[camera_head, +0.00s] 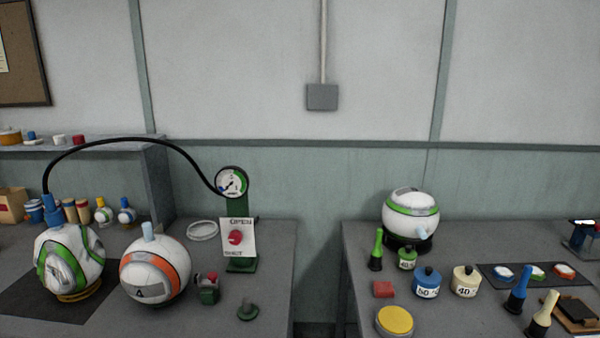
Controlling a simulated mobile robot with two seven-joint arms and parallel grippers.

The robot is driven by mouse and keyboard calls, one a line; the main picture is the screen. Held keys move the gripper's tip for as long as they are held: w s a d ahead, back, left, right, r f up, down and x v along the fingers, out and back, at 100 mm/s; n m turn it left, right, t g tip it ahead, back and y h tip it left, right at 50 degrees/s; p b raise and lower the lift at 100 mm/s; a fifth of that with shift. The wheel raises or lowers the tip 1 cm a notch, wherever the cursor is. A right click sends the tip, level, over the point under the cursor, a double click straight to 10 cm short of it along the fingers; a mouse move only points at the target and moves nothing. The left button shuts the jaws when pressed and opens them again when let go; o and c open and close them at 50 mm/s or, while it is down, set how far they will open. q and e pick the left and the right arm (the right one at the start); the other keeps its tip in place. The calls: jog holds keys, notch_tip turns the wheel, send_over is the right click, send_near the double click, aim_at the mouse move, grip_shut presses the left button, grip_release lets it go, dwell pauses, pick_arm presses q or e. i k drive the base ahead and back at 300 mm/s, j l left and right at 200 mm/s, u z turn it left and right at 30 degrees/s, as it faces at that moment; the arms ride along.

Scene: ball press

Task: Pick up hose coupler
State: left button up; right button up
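The blue hose coupler (52,206) is at the left end of a black hose (130,140). It sits upright at the top of a white ball with green stripes (84,258); I cannot tell whether it is locked on. The hose arches over to a round gauge (232,182) on a green stand (240,265). A second white ball with an orange stripe (155,272) stands to the right, with a light-blue nozzle (149,231) on top and no hose on it. Neither of my grippers is in view.
The left ball rests on a yellow ring (80,292) on a dark mat (28,308). A red knob (236,237) marked OPEN sits on the stand. Small bottles stand behind. A gap separates the right table (360,240), which holds another green-striped ball (411,212) and labelled weights (427,282).

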aim_at(54, 215)
jog(key=u, duration=1.4)
